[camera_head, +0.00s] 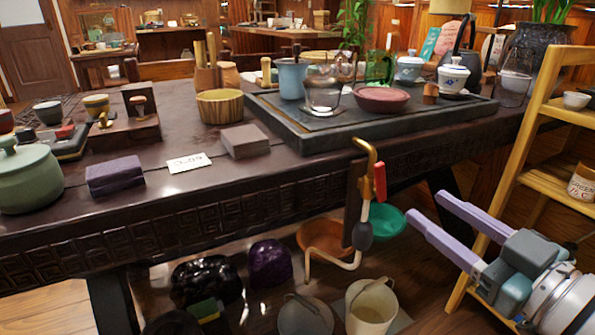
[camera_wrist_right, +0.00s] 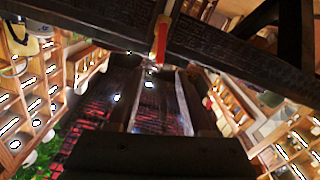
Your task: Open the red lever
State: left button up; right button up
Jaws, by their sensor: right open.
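The red lever (camera_head: 379,182) sits on a curved brass tap (camera_head: 366,150) at the front edge of the dark table (camera_head: 200,210). The lever hangs roughly upright beside the pipe, which bends down below the tabletop. My right gripper (camera_head: 424,204) is open and empty to the lower right of the lever, its two lilac fingers pointing left toward it and apart from it. In the right wrist view the red lever (camera_wrist_right: 161,40) shows ahead, above the space between the fingers. My left gripper is not in view.
A black tea tray (camera_head: 300,135) with cups and pots stands on the table above the tap. A teal bowl (camera_head: 387,222), an orange bowl (camera_head: 325,238) and a cream bucket (camera_head: 371,306) are below. A wooden shelf (camera_head: 530,150) stands close on the right.

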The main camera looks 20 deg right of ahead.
aim_at(383, 175)
jog(key=w+b, duration=0.1)
jog(key=w, duration=0.5)
jog(key=w+b, duration=0.1)
jog(key=w, duration=0.2)
jog(key=shift+a+b, duration=0.35)
jog(key=shift+a, duration=0.05)
jog(key=shift+c, duration=0.2)
grip_shut()
